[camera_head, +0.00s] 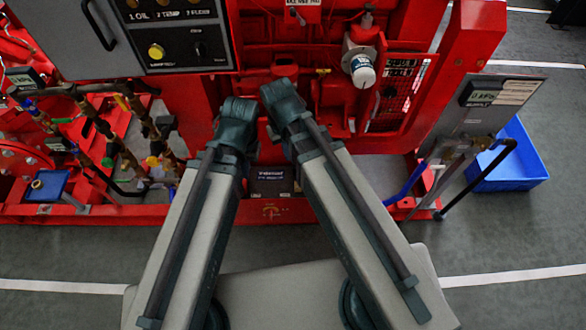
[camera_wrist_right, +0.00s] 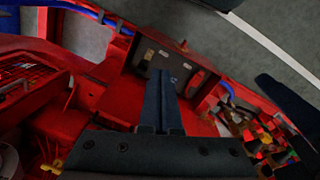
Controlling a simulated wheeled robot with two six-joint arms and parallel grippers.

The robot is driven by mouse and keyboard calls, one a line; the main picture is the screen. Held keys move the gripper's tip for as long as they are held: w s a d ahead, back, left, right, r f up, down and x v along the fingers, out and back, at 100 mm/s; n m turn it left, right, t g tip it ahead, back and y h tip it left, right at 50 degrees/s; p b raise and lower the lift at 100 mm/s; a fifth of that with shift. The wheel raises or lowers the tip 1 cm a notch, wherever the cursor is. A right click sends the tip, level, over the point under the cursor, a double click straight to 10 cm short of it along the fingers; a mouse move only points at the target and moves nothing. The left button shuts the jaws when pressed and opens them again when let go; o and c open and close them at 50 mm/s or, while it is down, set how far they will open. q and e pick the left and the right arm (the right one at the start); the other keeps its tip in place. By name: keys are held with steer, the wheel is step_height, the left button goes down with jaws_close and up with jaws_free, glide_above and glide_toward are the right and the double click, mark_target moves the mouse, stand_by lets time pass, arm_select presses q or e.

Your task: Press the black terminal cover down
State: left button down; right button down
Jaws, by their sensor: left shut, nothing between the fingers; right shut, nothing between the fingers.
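A black box with white lettering (camera_head: 270,180) sits low in the red frame, between my two arms in the head view. In the right wrist view the dark box (camera_wrist_right: 178,62) has small pale spots on it. I cannot clearly single out a black terminal cover on it. My right gripper (camera_wrist_right: 164,74) is shut and empty, its fingertips overlapping the near side of the box in the picture; I cannot tell if they touch. In the head view both arms show only down to their dark joints, and the left fingers are hidden.
Red pumpset bodywork and frame surround the box closely. Pipes and valves (camera_head: 130,130) stand at the left, a control panel (camera_head: 170,35) above. A blue bin (camera_head: 510,160) stands on the floor at the right. A blue hose (camera_head: 408,183) runs near the right frame end.

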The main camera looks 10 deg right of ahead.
steer(key=w+d+f+m+b, duration=0.2)
steer(key=w+d+f+b, duration=0.1)
steer(key=w+f+b, duration=0.6)
steer(key=w+d+f+m+t+y+b, duration=0.1)
steer(key=w+d+f+m+b, duration=0.1)
steer(key=w+f+b, duration=0.8)
step_height(320, 180, down, 4)
steer(key=shift+d+f+b, duration=0.15)
steer(key=shift+d+b, duration=0.75)
steer(key=shift+b, duration=0.2)
steer(key=shift+f, duration=0.15)
steer(key=f+b, duration=0.9)
steer(key=b, duration=0.1)
steer(key=shift+w+f, duration=0.35)
steer(key=shift+f, duration=0.05)
steer(key=shift+s+r+t, duration=0.25)
steer(key=shift+s+t, duration=0.05)
steer(key=shift+t, duration=0.1)
steer(key=shift+s+r+t, duration=0.15)
steer(key=shift+s+t, duration=0.05)
steer(key=shift+t, duration=0.1)
